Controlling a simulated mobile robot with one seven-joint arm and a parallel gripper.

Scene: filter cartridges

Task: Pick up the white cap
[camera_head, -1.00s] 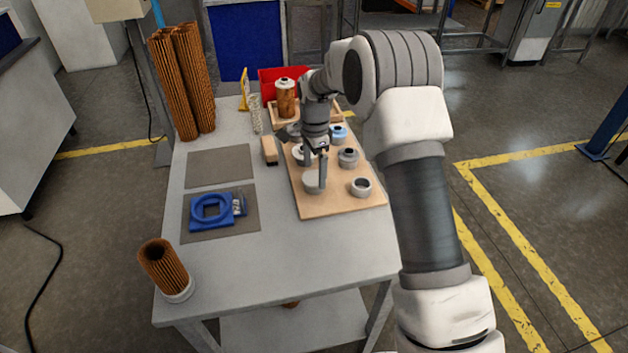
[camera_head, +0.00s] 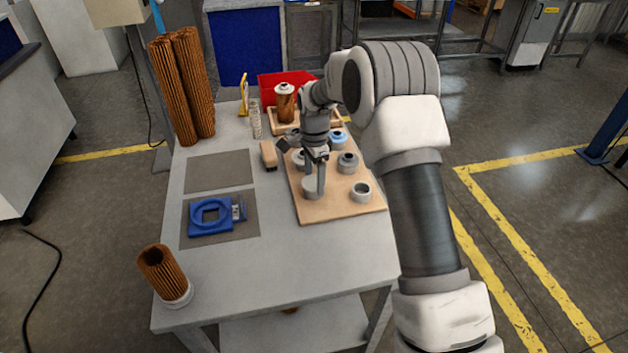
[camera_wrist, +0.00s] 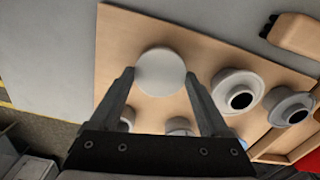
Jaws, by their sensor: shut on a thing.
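The white cap (camera_head: 311,190) is a plain round piece at the front left part of the wooden board (camera_head: 340,206). In the wrist view the white cap (camera_wrist: 160,71) sits between the two fingertips, its smooth round top facing the camera. My gripper (camera_head: 316,187) is over the cap from above, and in the wrist view my gripper (camera_wrist: 160,78) has one finger on each side of it. It is shut on the cap. The cap is at or very near the board surface; I cannot tell if there is a gap beneath it.
Grey and white ring caps, including an open one (camera_head: 361,191) and a grey one (camera_head: 348,162), stand close by on the board. A blue-topped cap (camera_head: 338,138) is behind. A blue fixture (camera_head: 209,212) and a pleated cartridge (camera_head: 163,270) stand left. The table front is clear.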

